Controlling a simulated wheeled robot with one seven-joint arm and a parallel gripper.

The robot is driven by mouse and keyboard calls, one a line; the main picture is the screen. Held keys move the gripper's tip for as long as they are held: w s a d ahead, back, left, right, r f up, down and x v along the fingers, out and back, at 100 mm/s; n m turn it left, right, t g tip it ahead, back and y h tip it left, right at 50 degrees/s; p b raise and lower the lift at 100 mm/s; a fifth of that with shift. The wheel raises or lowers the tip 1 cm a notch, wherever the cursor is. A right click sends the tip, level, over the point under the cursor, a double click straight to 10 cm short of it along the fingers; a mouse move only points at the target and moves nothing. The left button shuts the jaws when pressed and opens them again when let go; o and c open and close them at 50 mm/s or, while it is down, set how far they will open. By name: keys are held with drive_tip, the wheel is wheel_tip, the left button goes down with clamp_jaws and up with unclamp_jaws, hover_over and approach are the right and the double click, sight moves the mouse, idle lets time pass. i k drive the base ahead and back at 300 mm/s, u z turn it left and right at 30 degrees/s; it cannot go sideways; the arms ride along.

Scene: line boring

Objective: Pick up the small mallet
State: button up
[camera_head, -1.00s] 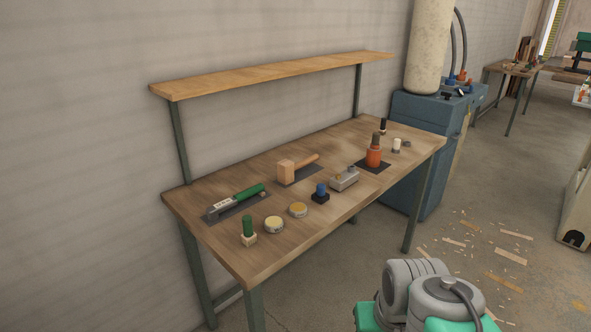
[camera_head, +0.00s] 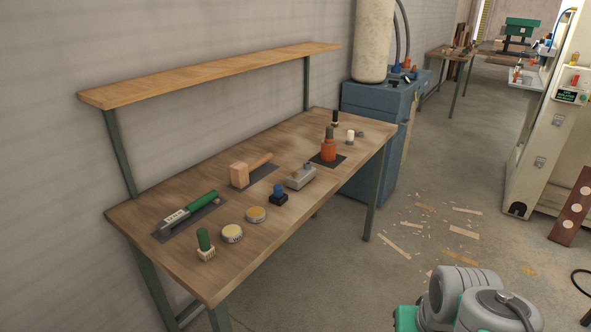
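A small wooden mallet (camera_head: 240,174) lies on a dark mat at the middle of the wooden workbench (camera_head: 295,215), toward its back. Its block head is at the left and its handle points right and away. Nothing touches it from above. Grey and green rounded parts of my arm show at the bottom right, well apart from the bench. My gripper is not in view.
A green-handled tool (camera_head: 190,211), a green-topped piece (camera_head: 204,243), round tins (camera_head: 232,233), a blue knob (camera_head: 278,194), a grey metal block (camera_head: 300,177) and an orange tool (camera_head: 328,150) surround the mallet. A shelf (camera_head: 215,75) overhangs the bench's back. Scraps litter the right floor.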

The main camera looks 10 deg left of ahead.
sight(239, 171)
drive_tip(key=z, duration=0.15)
drive_tip(key=i, duration=2.95)
drive_tip(key=u, duration=5)
drive_tip(key=i, duration=0.5)
drive_tip(key=z, duration=0.1)
